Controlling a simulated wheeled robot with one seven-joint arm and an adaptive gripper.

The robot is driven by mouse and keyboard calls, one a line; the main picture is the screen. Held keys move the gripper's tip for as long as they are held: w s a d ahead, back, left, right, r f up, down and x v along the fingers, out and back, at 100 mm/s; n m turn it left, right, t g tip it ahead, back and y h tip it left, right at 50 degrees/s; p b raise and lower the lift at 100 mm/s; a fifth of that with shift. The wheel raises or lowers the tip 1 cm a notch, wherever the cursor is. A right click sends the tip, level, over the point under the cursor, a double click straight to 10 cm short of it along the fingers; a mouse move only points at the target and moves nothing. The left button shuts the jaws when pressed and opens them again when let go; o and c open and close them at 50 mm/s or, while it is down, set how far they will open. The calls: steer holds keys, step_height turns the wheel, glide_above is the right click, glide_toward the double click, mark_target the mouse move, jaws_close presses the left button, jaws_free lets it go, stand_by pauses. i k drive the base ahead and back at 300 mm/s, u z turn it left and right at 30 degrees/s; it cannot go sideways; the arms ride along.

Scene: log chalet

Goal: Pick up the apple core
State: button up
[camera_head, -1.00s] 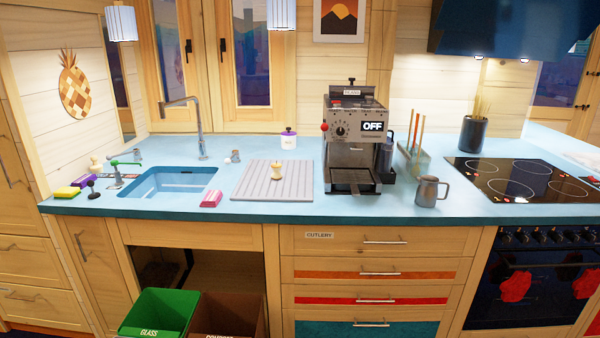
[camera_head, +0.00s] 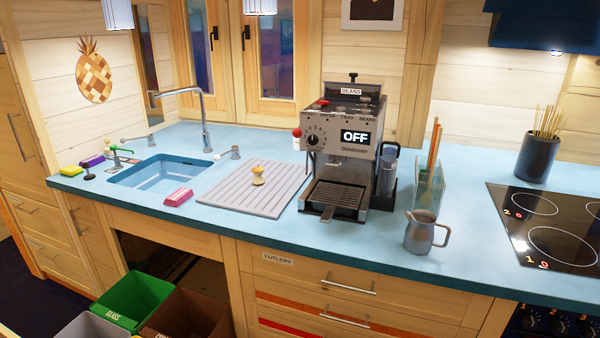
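A small pale yellow-tan apple core (camera_head: 258,176) sits on the grey ribbed draining mat (camera_head: 231,196), on the blue counter between the sink and the coffee machine. It stands apart from the things around it. My gripper is not in view.
The sink (camera_head: 160,172) with its tall tap is left of the mat, and a pink sponge (camera_head: 178,197) lies between them. The coffee machine (camera_head: 345,150) stands right of the mat, with a metal jug (camera_head: 425,232) further right. Open bins (camera_head: 138,298) stand below the counter edge.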

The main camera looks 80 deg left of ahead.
mark_target(258, 179)
steer(key=i, duration=1.1)
steer(key=u, duration=3.45)
